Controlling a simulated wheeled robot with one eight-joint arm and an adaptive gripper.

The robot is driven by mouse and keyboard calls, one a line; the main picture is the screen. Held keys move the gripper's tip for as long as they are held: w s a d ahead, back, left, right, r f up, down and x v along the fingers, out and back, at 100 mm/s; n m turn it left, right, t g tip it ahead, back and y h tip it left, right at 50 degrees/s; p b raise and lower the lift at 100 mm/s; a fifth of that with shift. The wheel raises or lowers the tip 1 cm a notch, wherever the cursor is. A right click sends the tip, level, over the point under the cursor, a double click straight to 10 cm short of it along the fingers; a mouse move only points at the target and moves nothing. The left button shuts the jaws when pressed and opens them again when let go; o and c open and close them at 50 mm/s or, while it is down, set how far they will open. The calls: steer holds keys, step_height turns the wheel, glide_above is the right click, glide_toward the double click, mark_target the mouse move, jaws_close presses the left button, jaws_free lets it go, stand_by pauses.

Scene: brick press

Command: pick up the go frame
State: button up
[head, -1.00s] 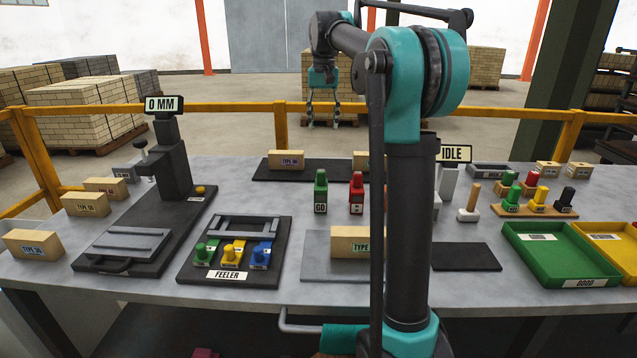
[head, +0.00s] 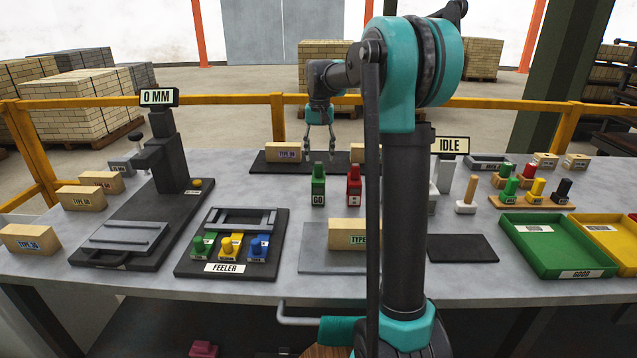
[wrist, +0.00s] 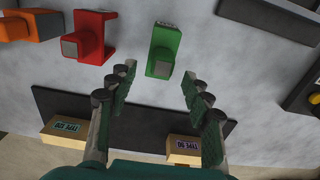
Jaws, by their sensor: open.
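The go frame is a green upright piece (head: 318,185) marked GO, standing on the table behind the wooden block in the head view. In the wrist view it (wrist: 165,50) lies ahead of the fingertips, between their lines. A red frame (head: 354,186) stands just to its right in the head view; it shows left of the green one in the wrist view (wrist: 88,38). My gripper (head: 320,147) is open and empty, pointing down above and behind the go frame. Its two fingers (wrist: 158,82) are spread wide in the wrist view, touching nothing I can see.
Brick blocks (head: 284,152) rest on a dark mat (head: 324,170) under my gripper. A TYPE block (head: 347,235) stands in front of the go frame. The feeler tray (head: 187,265) is at front left. My arm hides part of the table's right-middle.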

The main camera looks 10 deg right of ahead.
mark_target(318, 163)
step_height(318, 163, down, 4)
steer(key=shift+s+a+f, duration=0.1)
steer(key=shift+a, duration=0.05)
steer(key=shift+c, duration=0.2)
jaws_close()
